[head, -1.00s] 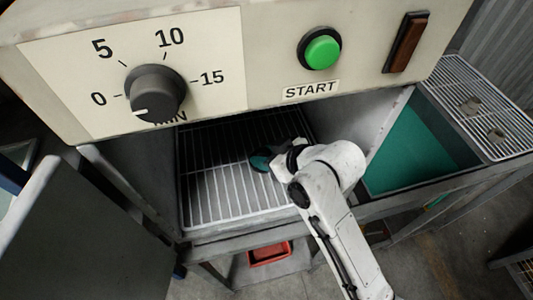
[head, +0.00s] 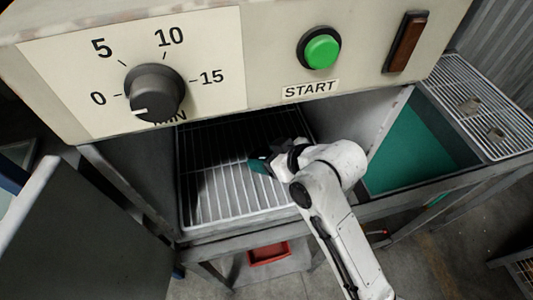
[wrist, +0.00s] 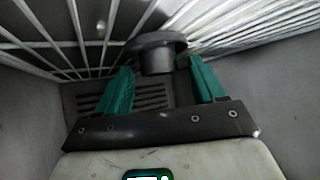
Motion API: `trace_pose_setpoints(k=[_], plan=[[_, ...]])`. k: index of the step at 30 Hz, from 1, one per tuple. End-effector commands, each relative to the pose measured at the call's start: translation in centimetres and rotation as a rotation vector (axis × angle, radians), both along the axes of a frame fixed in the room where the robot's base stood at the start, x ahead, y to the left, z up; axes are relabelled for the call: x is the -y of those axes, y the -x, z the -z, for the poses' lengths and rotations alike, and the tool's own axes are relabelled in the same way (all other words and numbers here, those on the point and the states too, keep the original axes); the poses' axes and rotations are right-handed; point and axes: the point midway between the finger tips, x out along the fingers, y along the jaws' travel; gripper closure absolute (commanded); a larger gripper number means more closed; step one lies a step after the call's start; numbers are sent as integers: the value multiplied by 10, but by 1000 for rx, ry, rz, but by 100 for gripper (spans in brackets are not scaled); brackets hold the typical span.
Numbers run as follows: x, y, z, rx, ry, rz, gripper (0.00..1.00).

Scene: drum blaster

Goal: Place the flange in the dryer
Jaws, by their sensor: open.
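The dryer (head: 100,165) stands open below its control panel, with a wire rack (head: 215,195) inside. My gripper (wrist: 163,80) is inside the chamber over the rack, its teal fingers apart. The flange (wrist: 157,52), a dark grey disc with a short round neck, shows in the wrist view just beyond and between the fingertips. It is at the wire rack, with a gap to each finger. In the head view my gripper (head: 259,166) shows small, low over the middle of the rack. There I cannot make out the flange behind my wrist.
The panel has a timer knob (head: 155,92), a green start button (head: 322,50) and a brown switch (head: 406,42), and overhangs the opening. The open door (head: 70,220) is at left. A side rack (head: 480,110) with small parts stands right. A red tray (head: 268,252) is below.

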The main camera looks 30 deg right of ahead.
Motion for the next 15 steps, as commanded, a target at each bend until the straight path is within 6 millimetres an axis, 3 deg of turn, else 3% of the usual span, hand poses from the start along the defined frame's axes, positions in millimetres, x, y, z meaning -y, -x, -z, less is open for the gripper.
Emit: trace_pose_setpoints(k=[15], plan=[[21, 74, -63, -4, 2, 1, 31]])
